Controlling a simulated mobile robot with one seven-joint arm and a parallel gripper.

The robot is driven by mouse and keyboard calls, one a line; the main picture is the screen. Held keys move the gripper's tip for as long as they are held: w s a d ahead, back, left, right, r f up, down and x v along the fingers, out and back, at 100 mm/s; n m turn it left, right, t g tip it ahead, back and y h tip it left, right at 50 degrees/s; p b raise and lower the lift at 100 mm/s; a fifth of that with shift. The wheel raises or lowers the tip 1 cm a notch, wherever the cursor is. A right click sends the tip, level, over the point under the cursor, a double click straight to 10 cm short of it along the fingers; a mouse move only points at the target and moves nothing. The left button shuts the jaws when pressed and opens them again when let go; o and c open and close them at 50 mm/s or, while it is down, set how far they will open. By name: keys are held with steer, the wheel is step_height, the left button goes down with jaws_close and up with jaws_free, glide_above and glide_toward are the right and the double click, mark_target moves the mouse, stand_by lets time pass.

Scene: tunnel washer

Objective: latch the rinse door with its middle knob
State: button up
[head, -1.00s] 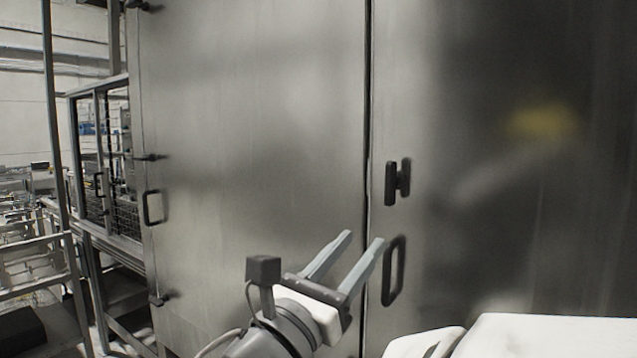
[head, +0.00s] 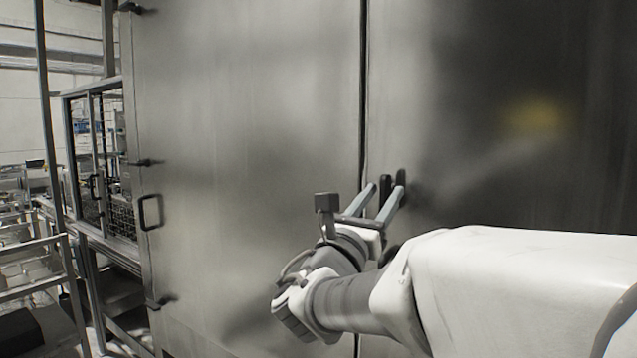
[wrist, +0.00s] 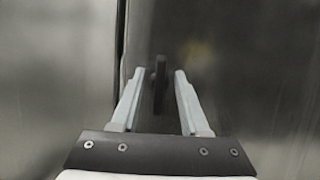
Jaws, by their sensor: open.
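A dark knob (head: 386,181) with an upright bar sits near the left edge of the right steel door panel (head: 450,110), beside the vertical seam. No label shows which door is the rinse door. My gripper (head: 386,188) is open in front of this knob, and its fingers partly hide it in the head view. In the wrist view the knob (wrist: 160,82) stands between the two open fingers (wrist: 160,73), nearer the right one. I see a gap on both sides; how deep the fingers reach around it I cannot tell.
The dark pull handle (head: 389,252) below the knob is mostly hidden by my arm. The left panel (head: 250,110) carries its own handle (head: 150,212) and dark latches, including a middle one (head: 148,162). A railing and framed cage (head: 100,150) stand at far left.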

steer(key=shift+x, duration=1)
jaws_close()
